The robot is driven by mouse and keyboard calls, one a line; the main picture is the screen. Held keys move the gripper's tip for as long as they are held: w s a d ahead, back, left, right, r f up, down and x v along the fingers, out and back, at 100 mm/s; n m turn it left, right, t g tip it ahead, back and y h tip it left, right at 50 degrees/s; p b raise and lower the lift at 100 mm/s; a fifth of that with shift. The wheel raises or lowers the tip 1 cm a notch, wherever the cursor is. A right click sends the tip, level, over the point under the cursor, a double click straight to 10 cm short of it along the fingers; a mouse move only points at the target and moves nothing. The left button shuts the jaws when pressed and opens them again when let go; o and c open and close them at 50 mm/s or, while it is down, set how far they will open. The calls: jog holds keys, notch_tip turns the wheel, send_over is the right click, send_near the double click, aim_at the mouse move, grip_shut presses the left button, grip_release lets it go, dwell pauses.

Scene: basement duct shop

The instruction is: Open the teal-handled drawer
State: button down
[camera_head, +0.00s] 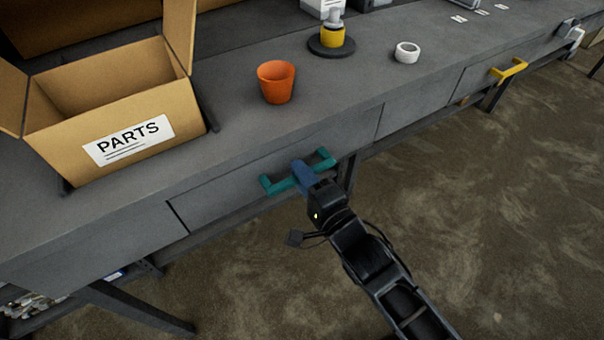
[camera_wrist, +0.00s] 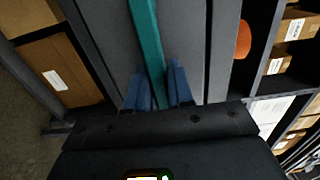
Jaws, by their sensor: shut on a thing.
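The teal handle (camera_head: 271,184) is on the front of a grey drawer (camera_head: 210,207) under the workbench top. The drawer front looks flush with the bench front. My gripper (camera_head: 303,174), with blue fingers, is shut on the middle of the handle. In the wrist view the teal handle (camera_wrist: 147,45) runs between the two blue fingers of my gripper (camera_wrist: 158,85). The fingers hide part of the handle.
On the bench top (camera_head: 340,105) are a cardboard PARTS box (camera_head: 110,105), an orange cup (camera_head: 276,82), a white tape roll (camera_head: 407,52) and a yellow-and-dark item (camera_head: 332,38). A yellow-handled drawer (camera_head: 509,70) is farther right. The floor (camera_head: 480,200) in front is clear.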

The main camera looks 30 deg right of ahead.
jog(key=s+p, duration=0.2)
jog(key=s, duration=1.8)
jog(key=shift+s, duration=0.35)
jog(key=c, duration=1.1)
grip_release()
jog(key=s+b, duration=0.1)
jog(key=s, duration=0.6)
jog(key=shift+s, duration=0.35)
